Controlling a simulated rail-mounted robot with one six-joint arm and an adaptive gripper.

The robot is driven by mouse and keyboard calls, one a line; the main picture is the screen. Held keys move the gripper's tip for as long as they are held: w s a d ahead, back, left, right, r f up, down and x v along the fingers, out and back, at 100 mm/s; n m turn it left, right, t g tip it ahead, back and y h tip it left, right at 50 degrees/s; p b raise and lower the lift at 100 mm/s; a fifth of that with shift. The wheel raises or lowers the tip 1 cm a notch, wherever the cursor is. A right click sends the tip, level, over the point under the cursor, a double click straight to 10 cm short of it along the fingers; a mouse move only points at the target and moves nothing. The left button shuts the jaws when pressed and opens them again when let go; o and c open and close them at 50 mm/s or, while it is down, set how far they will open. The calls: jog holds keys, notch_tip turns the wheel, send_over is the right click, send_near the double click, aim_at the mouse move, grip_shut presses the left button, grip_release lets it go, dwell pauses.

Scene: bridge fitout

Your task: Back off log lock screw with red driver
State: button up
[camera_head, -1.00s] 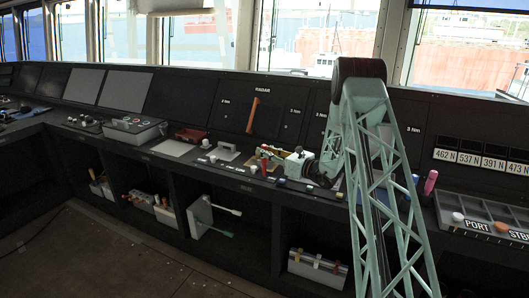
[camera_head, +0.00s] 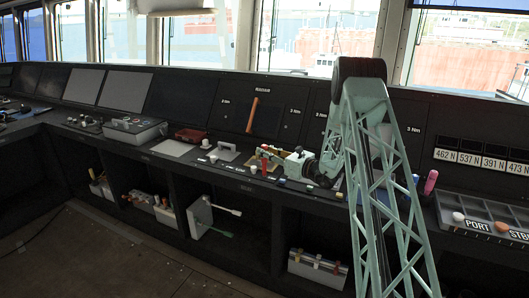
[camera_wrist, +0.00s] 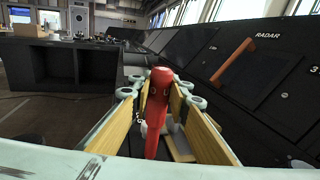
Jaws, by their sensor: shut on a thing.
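My gripper (camera_wrist: 158,115) is shut on the red driver (camera_wrist: 155,98), whose red handle stands between the wood-faced fingers in the wrist view.
A grey toolbox (camera_head: 135,130), a red tray (camera_head: 190,135) and a white-handled block (camera_head: 223,152) stand left of my gripper. A pink-red cylinder (camera_head: 430,182) and a divided tray (camera_head: 485,212) are at right.

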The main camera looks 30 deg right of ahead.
jog(key=shift+f+b, duration=0.4)
jog(key=shift+f, duration=0.05)
dwell(2.0)
jog(key=shift+r, duration=0.25)
dwell(1.6)
jog(key=shift+r, duration=0.15)
jog(key=shift+r+p, duration=0.8)
jog(key=shift+r, duration=2.05)
